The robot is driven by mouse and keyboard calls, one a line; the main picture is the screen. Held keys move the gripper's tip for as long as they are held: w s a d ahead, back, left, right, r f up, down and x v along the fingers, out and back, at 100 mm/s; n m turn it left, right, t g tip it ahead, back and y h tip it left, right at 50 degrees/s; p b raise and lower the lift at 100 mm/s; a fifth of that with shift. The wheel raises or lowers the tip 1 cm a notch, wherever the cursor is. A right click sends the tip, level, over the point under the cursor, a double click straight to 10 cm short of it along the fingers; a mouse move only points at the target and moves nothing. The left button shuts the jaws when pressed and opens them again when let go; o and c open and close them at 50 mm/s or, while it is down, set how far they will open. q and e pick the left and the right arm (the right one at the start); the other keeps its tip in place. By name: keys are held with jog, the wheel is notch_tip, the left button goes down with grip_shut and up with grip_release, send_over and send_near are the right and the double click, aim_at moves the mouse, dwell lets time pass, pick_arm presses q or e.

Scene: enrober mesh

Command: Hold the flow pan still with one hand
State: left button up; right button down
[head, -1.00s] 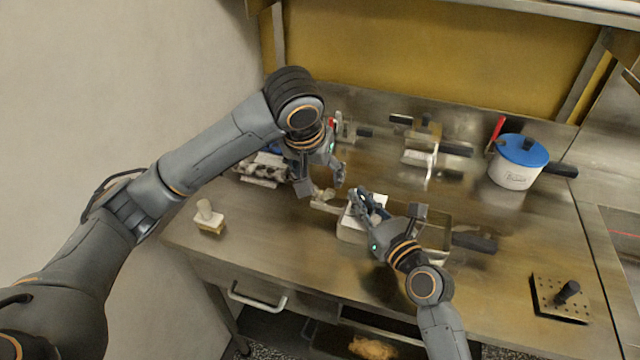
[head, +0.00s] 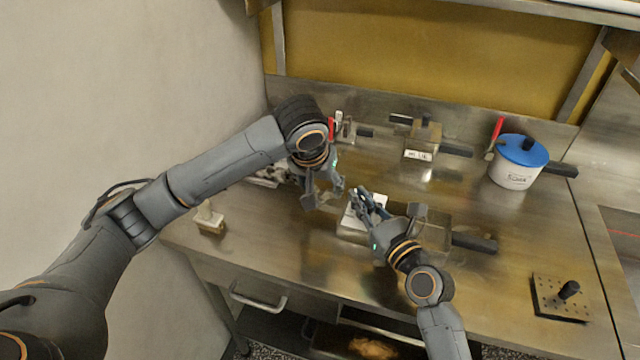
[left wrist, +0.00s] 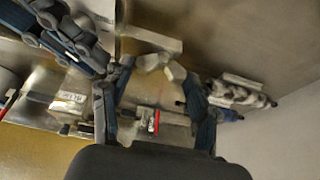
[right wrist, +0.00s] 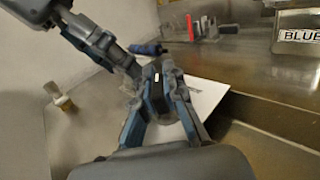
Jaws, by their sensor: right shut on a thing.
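The shallow metal pan that I take for the flow pan (head: 437,230) sits at the middle front of the bench, its black handle (head: 474,242) pointing right. My right gripper (head: 362,203) is at its left end, beside a white card (head: 378,212). In the right wrist view this gripper (right wrist: 155,98) is shut on a dark block-like piece; I take it for the pan's other handle, but the fingers hide most of it. My left gripper (head: 325,192) is open and empty, just left of the right one. Its spread fingers show in the left wrist view (left wrist: 155,115).
A blue-lidded pot (head: 516,165) stands at the back right. A labelled metal box (head: 422,140) is at the back. A perforated plate (head: 558,298) lies front right, and a brush-like block (head: 209,220) front left.

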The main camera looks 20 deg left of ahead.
pick_arm(q)
jog(key=m, duration=0.2)
jog(key=m+h, duration=0.1)
jog(key=shift+a+m+h, duration=0.15)
jog(key=shift+m+h, duration=0.15)
jog(key=shift+m, duration=0.1)
jog(key=m, duration=0.2)
jog(key=m+g+h, duration=0.1)
jog(key=m, duration=0.2)
jog(key=shift+w+a+g+h, duration=0.1)
jog(key=shift+g+h, duration=0.2)
jog(key=m+g+h, duration=0.1)
jog(key=m, duration=0.4)
jog(key=shift+w, duration=0.1)
jog(key=shift+m+g, duration=1)
jog(key=shift+m, duration=1)
jog(key=o, duration=0.9)
jog(key=shift+w, duration=0.1)
jog(key=shift+a+r, duration=0.1)
